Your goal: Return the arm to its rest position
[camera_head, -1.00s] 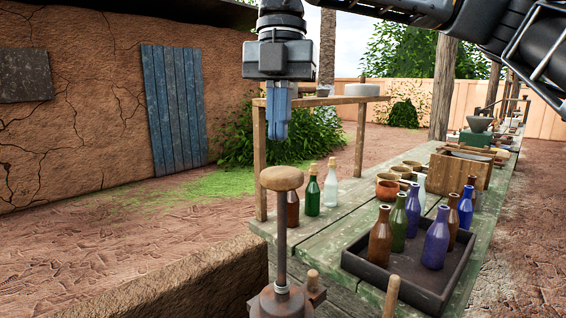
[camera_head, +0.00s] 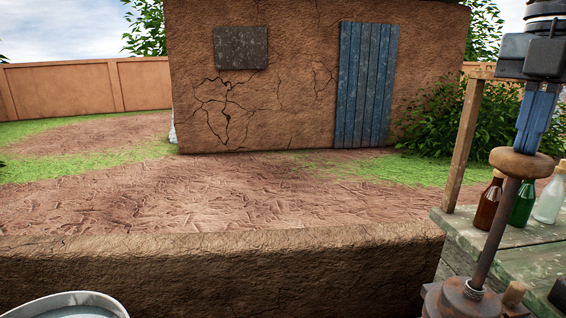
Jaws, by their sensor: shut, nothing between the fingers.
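My gripper (camera_head: 535,125) is at the right edge of the head view, pointing down with its blue fingers together and nothing between them. Its tips are just above or behind the round wooden knob (camera_head: 521,163) of an upright metal rod; I cannot tell whether they touch. The rest of my arm is cut off by the picture's top and right edges.
A worn green bench (camera_head: 510,260) at right holds brown (camera_head: 487,205), green (camera_head: 522,206) and clear (camera_head: 549,200) bottles near my gripper. A low mud wall (camera_head: 230,270) crosses the front, with a metal basin (camera_head: 66,306) at bottom left. Open ground lies behind it.

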